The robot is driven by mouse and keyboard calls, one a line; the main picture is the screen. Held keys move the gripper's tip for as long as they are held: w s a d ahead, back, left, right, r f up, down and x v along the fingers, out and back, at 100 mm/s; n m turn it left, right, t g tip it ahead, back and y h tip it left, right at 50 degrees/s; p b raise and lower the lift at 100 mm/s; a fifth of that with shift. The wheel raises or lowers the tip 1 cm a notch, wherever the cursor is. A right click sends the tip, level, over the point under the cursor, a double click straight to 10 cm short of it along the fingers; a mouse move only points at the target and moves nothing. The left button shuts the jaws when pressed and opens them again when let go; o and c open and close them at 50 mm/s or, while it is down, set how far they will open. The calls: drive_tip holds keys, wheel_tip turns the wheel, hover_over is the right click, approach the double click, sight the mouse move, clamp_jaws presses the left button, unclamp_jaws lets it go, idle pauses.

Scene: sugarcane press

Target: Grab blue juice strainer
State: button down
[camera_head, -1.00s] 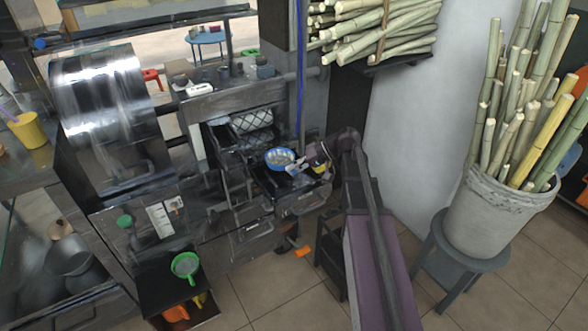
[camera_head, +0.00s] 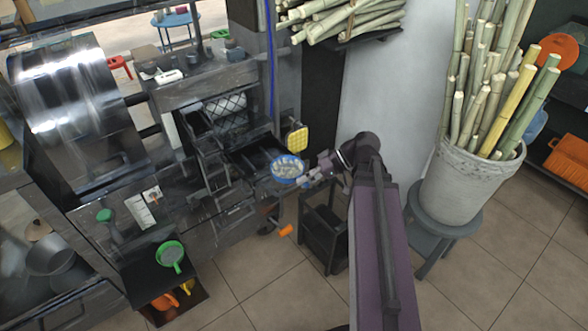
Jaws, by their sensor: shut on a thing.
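The blue juice strainer (camera_head: 287,168) is a round bowl with a blue rim and a pale mesh inside, near the centre of the head view. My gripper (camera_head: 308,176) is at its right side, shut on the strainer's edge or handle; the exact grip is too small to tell. The strainer is in front of the press's dark tray (camera_head: 250,158). It looks held near the tray's front edge; whether it still touches the tray I cannot tell.
A yellow sponge-like item (camera_head: 297,139) is just behind the strainer. A green strainer (camera_head: 170,254) sits on a lower shelf at left. A dark stand (camera_head: 323,240) is below my arm. A bucket of cane (camera_head: 464,185) stands on a stool at right. Floor is clear in front.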

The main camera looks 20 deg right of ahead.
drive_tip(key=shift+s+d, duration=0.2)
drive_tip(key=shift+s, duration=0.35)
drive_tip(key=shift+s+d, duration=0.15)
drive_tip(key=shift+s, duration=0.35)
